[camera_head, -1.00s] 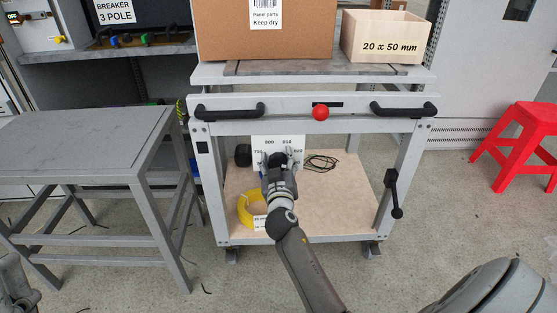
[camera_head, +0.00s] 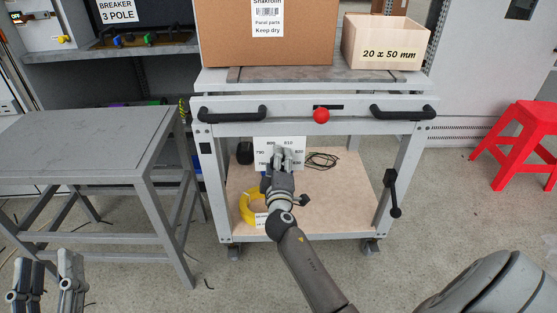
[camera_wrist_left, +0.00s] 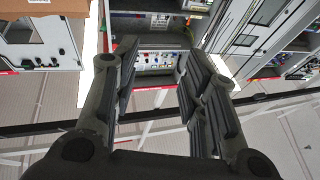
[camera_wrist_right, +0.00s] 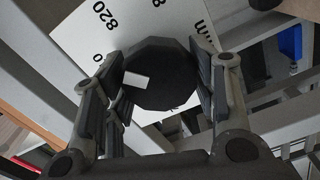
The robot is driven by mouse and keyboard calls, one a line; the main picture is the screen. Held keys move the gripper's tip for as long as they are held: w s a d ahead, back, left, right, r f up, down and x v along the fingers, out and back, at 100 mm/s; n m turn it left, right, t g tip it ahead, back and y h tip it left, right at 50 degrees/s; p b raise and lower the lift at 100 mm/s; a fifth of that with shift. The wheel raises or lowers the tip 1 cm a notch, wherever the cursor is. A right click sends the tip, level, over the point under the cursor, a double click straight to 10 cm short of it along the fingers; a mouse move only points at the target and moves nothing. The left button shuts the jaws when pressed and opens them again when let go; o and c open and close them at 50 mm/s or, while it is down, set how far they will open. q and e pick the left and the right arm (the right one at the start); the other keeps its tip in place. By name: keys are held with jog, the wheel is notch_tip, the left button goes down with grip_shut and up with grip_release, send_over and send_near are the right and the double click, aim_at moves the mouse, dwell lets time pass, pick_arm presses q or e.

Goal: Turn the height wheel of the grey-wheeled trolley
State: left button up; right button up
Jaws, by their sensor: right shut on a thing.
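The trolley (camera_head: 210,170) is a light grey frame with two black handles and a red knob (camera_head: 321,115) on its front. A white scale card (camera_head: 263,145) with numbers near 800 and 810 stands under its top. My right gripper (camera_head: 283,158) is at this card. In the right wrist view, its fingers (camera_wrist_right: 160,88) are closed on both sides of a dark faceted wheel (camera_wrist_right: 162,70) with a pale mark. The gripper hides the wheel in the head view. My left gripper (camera_head: 46,268) is open and empty at the lower left; the left wrist view shows its spread fingers (camera_wrist_left: 155,80).
A cardboard box (camera_head: 225,35) and a wooden crate (camera_head: 385,45) stand on the trolley. A yellow coil (camera_head: 248,208) and dark cable (camera_head: 322,160) lie on its lower shelf. A black crank (camera_head: 393,192) hangs at its right leg. A grey table (camera_head: 80,140) stands left, a red stool (camera_head: 520,145) right.

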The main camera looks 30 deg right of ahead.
jog(key=n+p, duration=0.1)
jog(key=n, duration=0.3)
jog(key=shift+n+p, duration=0.3)
jog(key=shift+p, duration=0.05)
pick_arm(q)
notch_tip(320, 180, down, 14)
jog(key=s+a+g+y+p, duration=0.2)
jog(key=a+g+y, duration=0.1)
jog(key=g, duration=0.6)
pick_arm(e)
jog(key=n, duration=0.3)
jog(key=shift+n, duration=0.4)
jog(key=n+p, duration=0.1)
jog(key=n, duration=0.2)
jog(key=shift+f, duration=0.15)
jog(key=n+p, duration=0.1)
jog(key=n, duration=0.1)
jog(key=shift+f+n+p, duration=0.15)
jog(key=shift+n+p, duration=0.15)
jog(key=shift+n, duration=0.1)
pick_arm(q)
jog(key=s+a+f+g+y, duration=0.1)
jog(key=s+a+f+g, duration=0.1)
jog(key=s+f+g, duration=0.2)
jog(key=s+a+f+g+y, duration=0.1)
jog(key=s+f+g, duration=0.3)
jog(key=s, duration=0.6)
jog(key=shift+a+f+n+g+y, duration=0.3)
jog(key=shift+a+f+n+g, duration=0.1)
jog(key=shift+a, duration=0.4)
